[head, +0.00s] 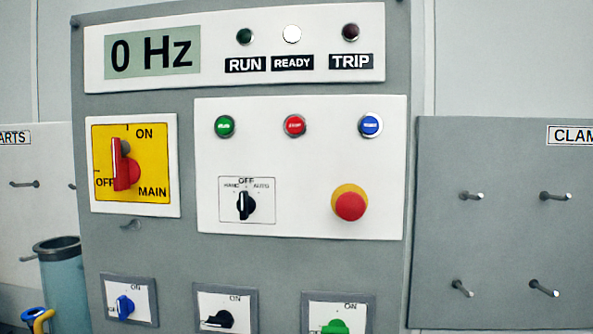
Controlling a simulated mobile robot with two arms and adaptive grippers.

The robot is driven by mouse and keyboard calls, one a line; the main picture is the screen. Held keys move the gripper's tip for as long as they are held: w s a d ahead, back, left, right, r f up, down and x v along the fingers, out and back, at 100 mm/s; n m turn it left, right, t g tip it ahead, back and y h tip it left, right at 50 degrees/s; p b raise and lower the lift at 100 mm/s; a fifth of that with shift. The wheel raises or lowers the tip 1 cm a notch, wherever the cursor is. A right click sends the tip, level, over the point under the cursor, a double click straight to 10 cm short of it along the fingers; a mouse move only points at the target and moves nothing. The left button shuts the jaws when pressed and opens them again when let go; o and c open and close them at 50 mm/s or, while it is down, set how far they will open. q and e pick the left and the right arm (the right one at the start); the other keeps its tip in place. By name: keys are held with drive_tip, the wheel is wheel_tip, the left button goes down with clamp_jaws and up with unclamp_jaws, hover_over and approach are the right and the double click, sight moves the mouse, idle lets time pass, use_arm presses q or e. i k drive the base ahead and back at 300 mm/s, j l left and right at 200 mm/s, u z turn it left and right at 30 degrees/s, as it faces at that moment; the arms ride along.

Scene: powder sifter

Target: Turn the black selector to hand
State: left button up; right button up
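The black selector (243,206) is a small knob on a white plate near the middle of the grey control cabinet in the head view. Its labels read HAND at upper left, OFF at the top and AUTO at upper right. The knob stands about upright, pointing at OFF. Neither of my grippers shows in the head view, and nothing touches or covers the selector.
An emergency stop button (349,205) sits right of the selector. The red main switch (126,170) is at left. Blue (124,307), black (218,320) and green (336,328) knobs are below. Pegs (470,196) stick out of the right board.

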sight(246, 205)
drive_tip(key=u, duration=0.7)
drive_tip(key=k+l+u, duration=0.15)
drive_tip(key=l+u, duration=0.15)
drive_tip(key=u, duration=0.15)
drive_tip(key=k+l+u, duration=0.15)
drive_tip(key=l+u, duration=0.15)
drive_tip(key=u, duration=0.2)
drive_tip(key=k+l+u, duration=0.2)
drive_tip(key=u, duration=0.25)
drive_tip(key=k+l, duration=0.1)
